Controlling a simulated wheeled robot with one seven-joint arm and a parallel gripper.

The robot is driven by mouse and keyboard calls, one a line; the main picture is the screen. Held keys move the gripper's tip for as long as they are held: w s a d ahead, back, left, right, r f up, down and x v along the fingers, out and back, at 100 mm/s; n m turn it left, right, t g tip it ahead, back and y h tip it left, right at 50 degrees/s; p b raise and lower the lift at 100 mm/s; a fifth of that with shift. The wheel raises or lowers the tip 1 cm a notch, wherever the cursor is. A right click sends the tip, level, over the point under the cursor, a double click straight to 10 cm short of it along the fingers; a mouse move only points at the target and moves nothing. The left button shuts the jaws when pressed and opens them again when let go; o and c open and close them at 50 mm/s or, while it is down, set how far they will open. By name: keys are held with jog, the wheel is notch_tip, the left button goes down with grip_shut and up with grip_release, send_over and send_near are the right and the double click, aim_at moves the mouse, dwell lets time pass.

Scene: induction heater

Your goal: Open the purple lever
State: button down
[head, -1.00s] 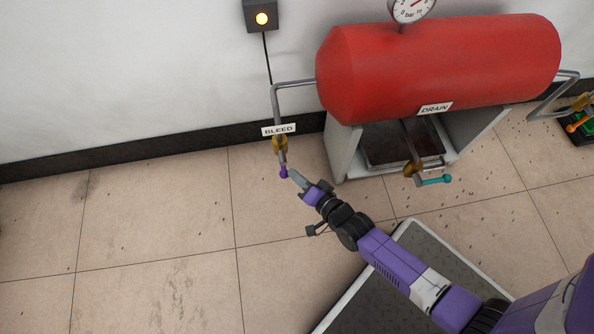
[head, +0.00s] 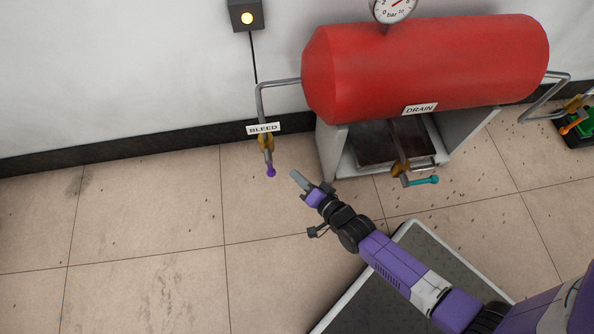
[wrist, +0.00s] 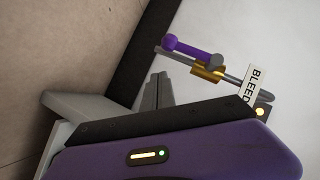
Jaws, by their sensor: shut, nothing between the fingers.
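The purple lever (head: 270,171) hangs below the brass valve (head: 265,142) on the thin pipe by the BLEED label (head: 264,128). In the head view it points down, nearly in line with the pipe. In the wrist view the purple lever (wrist: 190,48) lies alongside the pipe, with the brass valve (wrist: 207,73) near its grey end. My gripper (head: 295,175) is to the right of the lever, apart from it, with fingers shut and empty. The shut fingers (wrist: 157,92) also show in the wrist view, with a gap between them and the lever.
The red tank (head: 425,65) on a grey stand is behind and right of my gripper. A teal lever (head: 422,181) sits under the DRAIN label (head: 420,109). An orange lever (head: 573,123) is at far right. Open tiled floor (head: 150,220) lies to the left.

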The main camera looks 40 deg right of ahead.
jog(key=s+p, duration=0.2)
jog(key=s, duration=0.7)
jog(key=shift+a, duration=0.15)
dwell(0.4)
